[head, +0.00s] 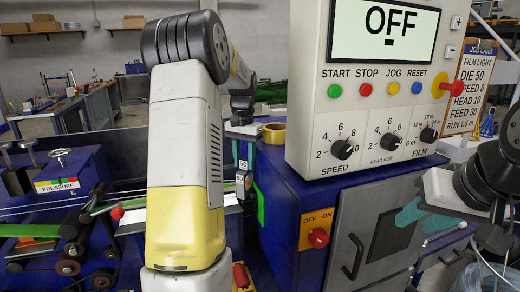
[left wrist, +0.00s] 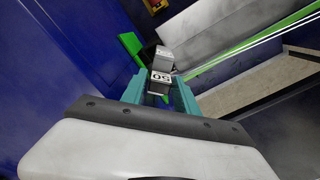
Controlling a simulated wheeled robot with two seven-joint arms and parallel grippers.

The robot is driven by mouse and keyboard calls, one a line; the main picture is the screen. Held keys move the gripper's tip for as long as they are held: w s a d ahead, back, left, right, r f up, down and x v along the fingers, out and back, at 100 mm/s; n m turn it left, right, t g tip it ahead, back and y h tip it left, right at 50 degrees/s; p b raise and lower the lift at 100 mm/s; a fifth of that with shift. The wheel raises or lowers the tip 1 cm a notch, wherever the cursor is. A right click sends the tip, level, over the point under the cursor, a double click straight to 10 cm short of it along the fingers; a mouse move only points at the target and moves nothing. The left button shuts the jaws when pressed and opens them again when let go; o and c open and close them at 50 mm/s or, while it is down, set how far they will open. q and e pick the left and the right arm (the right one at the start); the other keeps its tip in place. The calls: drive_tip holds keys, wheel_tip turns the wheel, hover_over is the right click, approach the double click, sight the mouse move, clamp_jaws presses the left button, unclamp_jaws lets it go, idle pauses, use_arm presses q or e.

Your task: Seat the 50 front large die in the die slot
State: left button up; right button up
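The large die marked 50 (left wrist: 161,77) is a small grey block with a white label, seen in the left wrist view between the teal fingers of my left gripper (left wrist: 161,95). The fingers appear closed on its sides. In the head view my left gripper (head: 243,152) points down beyond my arm, with the die (head: 242,165) at its tips. A grey metal block (left wrist: 164,55) shows just past the die; I cannot tell whether they touch. The die slot is not clearly visible. My right gripper (head: 424,216) is in front of the cabinet door, its teal fingers apart and empty.
The control box (head: 375,80) with an OFF screen stands on the blue cabinet (head: 280,205), close to the right of my left gripper. A yellow tape roll (head: 274,133) lies on the cabinet. A green strip (head: 30,230) and rollers (head: 68,267) are at left.

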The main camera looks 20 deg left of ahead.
use_arm(q)
wheel_tip(320, 180, up, 11)
drive_tip(key=s+d+r+t, duration=0.2)
drive_tip(key=s+d+r, duration=0.2)
drive_tip(key=s, duration=0.2)
drive_tip(key=s+d+f+t, duration=0.1)
drive_tip(key=s+d+f, duration=0.1)
drive_tip(key=s, duration=0.5)
drive_tip(key=s+d+f+t+h, duration=0.1)
drive_tip(key=s+d+f, duration=0.2)
drive_tip(key=s+d, duration=0.2)
drive_tip(key=s+d+f+n+t+h, duration=0.1)
drive_tip(key=s+d+f+t, duration=0.1)
drive_tip(key=s, duration=0.6)
drive_tip(key=shift+s+d+f, duration=0.3)
drive_tip(key=shift+d+f, duration=0.3)
drive_tip(key=shift+d, duration=0.15)
